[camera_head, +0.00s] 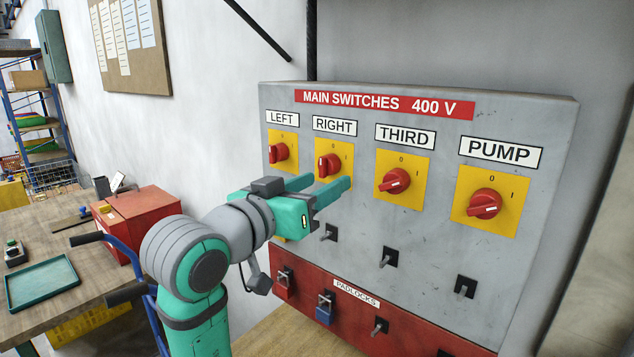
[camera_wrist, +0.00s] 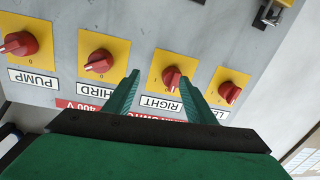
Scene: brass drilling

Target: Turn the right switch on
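The right switch (camera_head: 328,165) is a red rotary knob on a yellow plate under the label RIGHT, on a grey switch panel (camera_head: 545,120). Its handle bar looks upright, towards the 0 mark. It also shows in the wrist view (camera_wrist: 171,77), which sees the panel upside down. My gripper (camera_head: 330,181) is open and empty, its green fingers pointing at the panel just below this knob in the head view. In the wrist view my gripper (camera_wrist: 158,76) has the knob between its fingertips, nearer the right-hand finger. I cannot tell whether a finger touches the panel.
The left switch (camera_head: 278,153) is close beside. The third switch (camera_head: 394,182) and pump switch (camera_head: 484,204) are to the right, their handles turned sideways. Padlocks (camera_head: 325,306) hang on the red strip below. A workbench (camera_head: 105,265) with a red box (camera_head: 138,215) stands left.

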